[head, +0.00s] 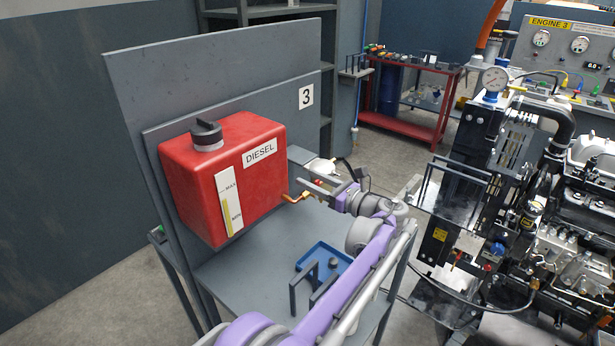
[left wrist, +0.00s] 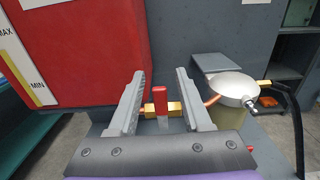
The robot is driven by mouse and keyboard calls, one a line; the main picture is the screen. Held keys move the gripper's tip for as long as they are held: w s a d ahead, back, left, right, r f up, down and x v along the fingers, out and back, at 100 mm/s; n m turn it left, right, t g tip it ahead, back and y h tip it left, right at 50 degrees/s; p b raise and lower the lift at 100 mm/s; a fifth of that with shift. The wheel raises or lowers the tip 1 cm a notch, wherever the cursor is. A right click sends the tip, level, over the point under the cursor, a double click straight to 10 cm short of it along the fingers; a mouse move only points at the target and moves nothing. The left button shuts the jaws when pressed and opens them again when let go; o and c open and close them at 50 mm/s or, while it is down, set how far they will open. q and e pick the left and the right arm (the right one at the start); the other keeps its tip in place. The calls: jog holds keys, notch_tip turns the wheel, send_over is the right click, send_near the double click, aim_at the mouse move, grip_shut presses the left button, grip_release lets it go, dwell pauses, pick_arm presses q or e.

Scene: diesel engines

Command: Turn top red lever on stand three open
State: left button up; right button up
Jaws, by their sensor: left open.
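The top red lever (left wrist: 160,103) stands upright on a brass valve (left wrist: 174,109) in the left wrist view. My left gripper (left wrist: 160,82) is open, with one finger on each side of the lever and a gap to both. In the head view my left gripper (head: 312,186) is at the right side of the red diesel tank (head: 246,178), beside the copper outlet pipe (head: 296,198). The lever is small and partly hidden by the fingers there. Stand three's panel (head: 225,60) carries a "3" label. My right gripper is not in view.
A pale filter bowl (left wrist: 232,84) with a dark hose (left wrist: 296,125) is close right of the valve. A blue tray (head: 324,259) lies on the stand's shelf (head: 240,276) below my arm. An engine (head: 540,220) stands to the right.

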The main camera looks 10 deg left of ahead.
pick_arm(q)
jog(key=shift+x, duration=0.75)
grip_shut()
